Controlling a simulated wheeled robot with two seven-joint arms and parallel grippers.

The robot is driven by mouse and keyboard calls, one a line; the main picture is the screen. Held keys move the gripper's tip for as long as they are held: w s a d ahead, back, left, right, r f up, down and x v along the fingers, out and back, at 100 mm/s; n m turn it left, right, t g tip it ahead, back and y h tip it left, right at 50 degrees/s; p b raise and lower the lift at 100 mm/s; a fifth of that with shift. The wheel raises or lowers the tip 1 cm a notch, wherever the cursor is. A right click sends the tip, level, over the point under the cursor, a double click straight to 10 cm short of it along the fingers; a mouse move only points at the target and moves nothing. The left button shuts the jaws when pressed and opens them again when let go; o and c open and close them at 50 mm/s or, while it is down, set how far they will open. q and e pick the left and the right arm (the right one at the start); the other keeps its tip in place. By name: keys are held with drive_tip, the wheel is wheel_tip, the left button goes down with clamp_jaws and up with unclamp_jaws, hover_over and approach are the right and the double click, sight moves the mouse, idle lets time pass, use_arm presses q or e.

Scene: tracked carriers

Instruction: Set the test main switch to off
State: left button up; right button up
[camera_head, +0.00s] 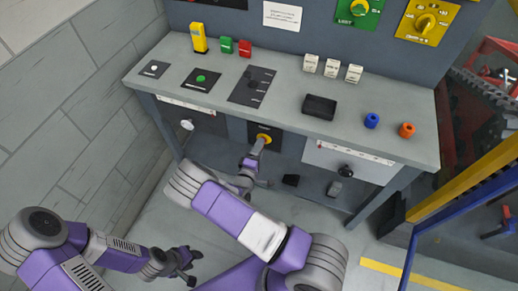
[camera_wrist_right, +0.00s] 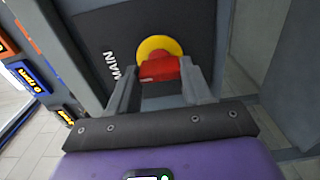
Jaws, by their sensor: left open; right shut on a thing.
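The main switch is a red handle (camera_wrist_right: 160,69) on a yellow round plate (camera_wrist_right: 158,47), beside a "MAIN" label on a dark panel. In the head view its yellow plate (camera_head: 264,139) shows on the front of the bench, below the top. My right gripper (camera_head: 255,153) is at the switch. In the right wrist view its fingers (camera_wrist_right: 160,80) are on both sides of the red handle, shut on it. The handle lies nearly crosswise in that view. My left gripper (camera_head: 192,269) is open and empty, low over the floor, away from the bench.
The grey bench top (camera_head: 290,120) holds a yellow device (camera_head: 198,38), a black tray (camera_head: 319,107), blue (camera_head: 371,120) and orange (camera_head: 407,130) knobs. A drawer-like panel with a black knob (camera_head: 346,171) is right of the switch. A yellow-blue frame (camera_head: 465,185) stands at right.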

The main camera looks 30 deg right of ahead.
drive_tip(key=o, duration=1.1)
drive_tip(key=shift+c, duration=0.2)
drive_tip(key=p+v, duration=0.1)
drive_tip(key=v, duration=0.6)
drive_tip(key=shift+s+a, duration=0.2)
drive_tip(key=shift+s, duration=0.05)
